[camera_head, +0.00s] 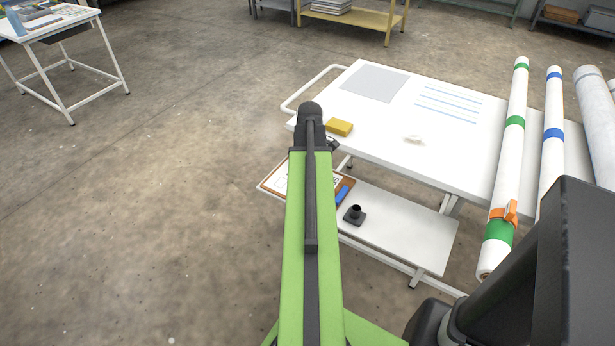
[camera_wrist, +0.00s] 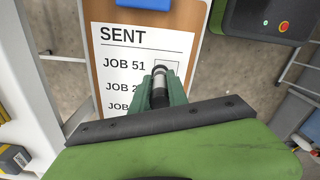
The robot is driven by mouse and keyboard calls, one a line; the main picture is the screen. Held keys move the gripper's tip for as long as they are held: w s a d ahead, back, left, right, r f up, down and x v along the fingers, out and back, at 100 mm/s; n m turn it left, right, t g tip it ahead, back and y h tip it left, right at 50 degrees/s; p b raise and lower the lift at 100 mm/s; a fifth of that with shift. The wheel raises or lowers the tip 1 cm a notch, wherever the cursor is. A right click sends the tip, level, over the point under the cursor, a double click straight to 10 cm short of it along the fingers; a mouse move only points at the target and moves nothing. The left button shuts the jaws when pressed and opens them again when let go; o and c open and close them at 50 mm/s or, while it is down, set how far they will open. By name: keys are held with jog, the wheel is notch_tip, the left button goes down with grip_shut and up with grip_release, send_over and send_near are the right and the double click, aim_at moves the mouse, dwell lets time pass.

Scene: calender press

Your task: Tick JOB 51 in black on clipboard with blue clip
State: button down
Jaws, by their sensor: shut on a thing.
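The clipboard (camera_wrist: 96,66) fills the top middle of the wrist view. Its paper (camera_wrist: 112,48) reads SENT, with JOB 51 (camera_wrist: 124,64) and further job rows below, partly covered. The blue clip (camera_wrist: 148,4) shows at the top edge; in the head view it (camera_head: 342,193) is right of my arm. My gripper (camera_wrist: 160,92) is shut on a dark marker (camera_wrist: 160,84) with a pale band. The marker points at the sheet just right of JOB 51, over the box there. I cannot tell whether its tip touches. In the head view my arm hides the gripper and part of the clipboard (camera_head: 271,182).
A white table (camera_head: 390,140) holds a yellow block (camera_head: 339,127) and a grey sheet (camera_head: 375,83). Its lower shelf (camera_head: 400,235) bears a black holder (camera_head: 355,214). Banded rolls (camera_head: 515,123) lie at right. A dark green box with a red button (camera_wrist: 265,18) is beside the clipboard.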

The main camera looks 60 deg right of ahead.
jog(key=shift+a, duration=0.1)
dwell(0.4)
jog(key=shift+w+a, duration=0.35)
jog(key=shift+w, duration=0.1)
dwell(0.7)
jog(key=shift+s+a, duration=0.35)
jog(key=shift+a, duration=0.05)
jog(key=shift+a, duration=0.1)
dwell(1.2)
jog(key=shift+s+a, duration=0.35)
dwell(0.7)
